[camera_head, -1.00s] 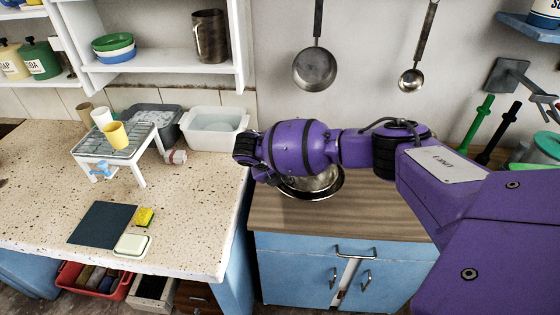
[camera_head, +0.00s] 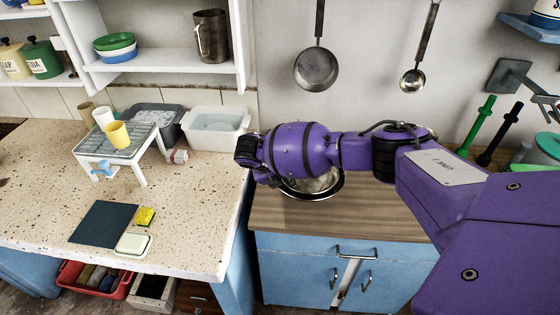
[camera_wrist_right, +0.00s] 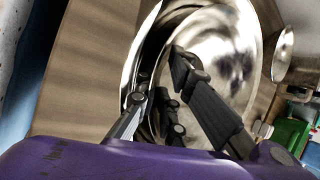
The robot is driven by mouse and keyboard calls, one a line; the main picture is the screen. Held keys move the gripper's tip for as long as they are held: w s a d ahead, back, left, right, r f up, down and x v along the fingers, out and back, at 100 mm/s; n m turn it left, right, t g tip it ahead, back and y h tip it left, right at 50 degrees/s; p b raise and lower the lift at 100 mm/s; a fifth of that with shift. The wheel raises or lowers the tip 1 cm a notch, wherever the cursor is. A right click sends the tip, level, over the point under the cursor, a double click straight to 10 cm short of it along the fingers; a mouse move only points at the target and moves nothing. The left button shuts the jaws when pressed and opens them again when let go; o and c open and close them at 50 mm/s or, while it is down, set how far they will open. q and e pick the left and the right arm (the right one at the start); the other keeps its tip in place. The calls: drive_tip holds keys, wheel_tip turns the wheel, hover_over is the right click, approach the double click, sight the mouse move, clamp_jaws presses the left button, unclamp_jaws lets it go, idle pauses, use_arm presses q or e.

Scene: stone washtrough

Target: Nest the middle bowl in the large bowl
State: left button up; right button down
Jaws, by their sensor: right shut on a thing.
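The middle bowl (camera_head: 316,183), shiny steel, shows within the large bowl's outline. In the right wrist view the middle bowl (camera_wrist_right: 225,65) fills the centre, and a dark gap separates it from the outer rim of the large bowl (camera_wrist_right: 150,22). My right gripper (camera_wrist_right: 160,85) is shut on the middle bowl's edge, one finger on each side. Whether the middle bowl touches the large bowl's bottom is hidden. My left gripper is out of view.
A speckled worktop (camera_head: 185,225) lies to the left with a dish rack (camera_head: 118,145) and a white basin (camera_head: 213,128). A pan (camera_head: 316,70) and a ladle (camera_head: 412,80) hang on the wall behind. The wooden counter (camera_head: 370,220) is clear in front of the bowls.

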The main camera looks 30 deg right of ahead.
drive_tip(key=c, duration=1.8)
unclamp_jaws()
drive_tip(key=shift+s, duration=0.1)
drive_tip(key=shift+o, duration=0.2)
drive_tip(key=shift+f, duration=0.1)
drive_tip(key=o, duration=0.5)
drive_tip(key=shift+c, duration=0.2)
drive_tip(key=shift+a, duration=0.1)
